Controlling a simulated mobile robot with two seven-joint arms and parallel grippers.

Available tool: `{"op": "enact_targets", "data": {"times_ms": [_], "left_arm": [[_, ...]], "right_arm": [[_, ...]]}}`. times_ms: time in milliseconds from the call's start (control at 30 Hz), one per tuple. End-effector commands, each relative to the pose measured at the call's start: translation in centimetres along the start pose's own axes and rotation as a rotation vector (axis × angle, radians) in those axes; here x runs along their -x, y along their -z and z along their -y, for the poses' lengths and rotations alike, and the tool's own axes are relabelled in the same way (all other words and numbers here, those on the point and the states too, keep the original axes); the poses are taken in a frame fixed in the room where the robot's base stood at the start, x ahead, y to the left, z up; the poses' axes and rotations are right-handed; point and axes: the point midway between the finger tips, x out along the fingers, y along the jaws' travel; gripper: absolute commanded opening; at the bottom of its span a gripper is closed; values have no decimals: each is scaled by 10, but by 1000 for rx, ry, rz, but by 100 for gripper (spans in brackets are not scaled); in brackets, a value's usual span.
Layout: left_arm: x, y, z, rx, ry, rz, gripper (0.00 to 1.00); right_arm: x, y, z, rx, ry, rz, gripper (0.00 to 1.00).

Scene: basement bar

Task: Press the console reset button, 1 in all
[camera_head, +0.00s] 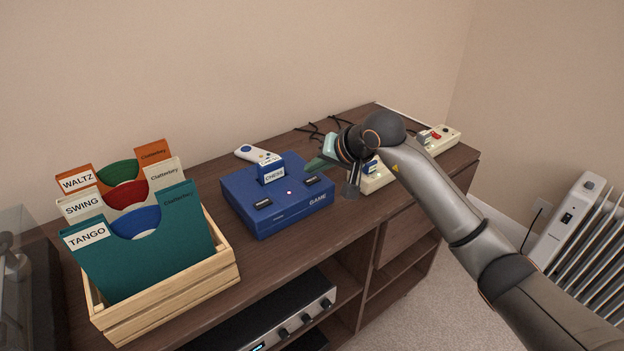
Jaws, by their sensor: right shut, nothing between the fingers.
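The blue game console (262,222) sits on the wooden cabinet top, marked GAME on its front. A cartridge labelled CHESS (273,174) stands upright in its slot. A dark labelled button (263,203) is on the left of its top and another dark labelled button (312,181) on the right, with a small light dot between them. The button labels are too small to read. My left gripper is not in view.
A wooden crate (175,300) of record sleeves stands left of the console. A white controller (257,155) lies behind it. A cream device (375,183) is partly hidden by my right arm, and a cream unit with a red part (440,138) lies farther right. Cables run along the wall.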

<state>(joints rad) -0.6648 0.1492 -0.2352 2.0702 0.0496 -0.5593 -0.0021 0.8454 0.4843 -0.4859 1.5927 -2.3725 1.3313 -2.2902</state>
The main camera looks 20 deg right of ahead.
Motion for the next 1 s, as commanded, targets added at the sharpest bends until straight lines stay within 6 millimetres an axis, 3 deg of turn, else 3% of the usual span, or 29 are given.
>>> {"op": "enact_targets", "data": {"times_ms": [1000], "left_arm": [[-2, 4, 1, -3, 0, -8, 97]], "right_arm": [[0, 0, 0, 0, 0, 0, 0]]}}
